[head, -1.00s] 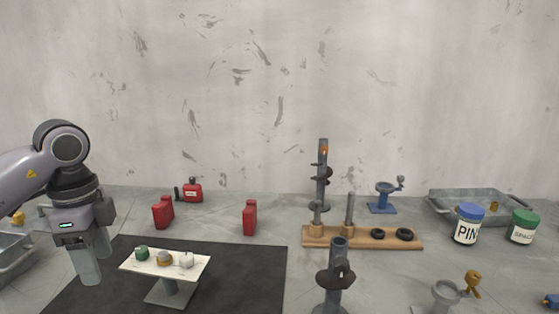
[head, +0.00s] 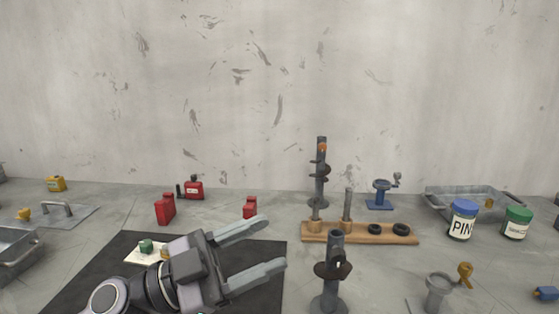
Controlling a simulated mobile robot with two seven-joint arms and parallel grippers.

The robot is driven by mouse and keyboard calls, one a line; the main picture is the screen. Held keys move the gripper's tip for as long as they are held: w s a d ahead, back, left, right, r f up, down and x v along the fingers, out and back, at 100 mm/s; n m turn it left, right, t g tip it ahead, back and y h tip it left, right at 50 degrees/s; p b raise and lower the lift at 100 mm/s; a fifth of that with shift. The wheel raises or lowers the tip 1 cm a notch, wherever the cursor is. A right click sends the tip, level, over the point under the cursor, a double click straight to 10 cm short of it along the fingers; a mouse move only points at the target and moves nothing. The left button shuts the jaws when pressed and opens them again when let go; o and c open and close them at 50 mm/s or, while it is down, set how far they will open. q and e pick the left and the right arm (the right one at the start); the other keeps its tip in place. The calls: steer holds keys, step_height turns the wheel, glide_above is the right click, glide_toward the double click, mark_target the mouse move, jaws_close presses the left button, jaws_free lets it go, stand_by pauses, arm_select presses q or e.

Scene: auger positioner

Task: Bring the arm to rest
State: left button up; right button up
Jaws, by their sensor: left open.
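My left gripper (head: 262,249) is in the lower middle of the head view. Its two long grey fingers are spread apart and point right, with nothing between them. The gripper and wrist are over the black mat (head: 110,265) and hide most of the small white stand (head: 143,254). A green piece (head: 146,246) on that stand still shows. A dark auger post (head: 331,272) stands upright just right of the fingertips, apart from them. My right gripper is not in view.
A wooden rack (head: 360,234) with posts and black rings stands behind. Red blocks (head: 165,208) and a red can (head: 194,188) are at the back left. Right are a grey funnel stand (head: 437,292), a PIN jar (head: 462,221), a green-lidded jar (head: 516,223) and a metal tray (head: 474,194).

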arm_select(q)
steer(key=w+a+f+n+t+y, duration=0.1)
steer(key=w+a+n+t+y, duration=0.1)
steer(key=a+n+t+y, duration=0.4)
steer(key=w+a+f+n+t+y, duration=0.2)
steer(key=a+n+t+y, duration=0.15)
steer(key=n+t, duration=0.45)
steer(key=s+a+f+n+g+y, duration=0.1)
steer(key=a+f+n+g+y, duration=0.1)
steer(key=a+f+n+y, duration=0.6)
steer(key=s+a+f+m+g+y, duration=0.1)
steer(key=s+f+g+y, duration=0.2)
steer(key=f, duration=0.4)
steer(key=s+a+f+g+y, duration=0.1)
steer(key=s+f+g, duration=0.3)
steer(key=s+f, duration=0.15)
steer(key=s+f+m+g, duration=0.1)
steer(key=s+f+g, duration=0.3)
steer(key=s, duration=0.4)
steer(key=s+f+m+g, duration=0.1)
steer(key=s+f+g, duration=0.35)
steer(key=s, duration=0.35)
steer(key=w+d+f+t+h, duration=0.2)
steer(key=w+f+t+h, duration=0.1)
steer(key=w+f+t, duration=0.4)
steer(key=shift+w+d+f+m+t+p, duration=0.15)
steer(key=shift+f+m+t+p, duration=0.25)
steer(key=shift+f, duration=0.3)
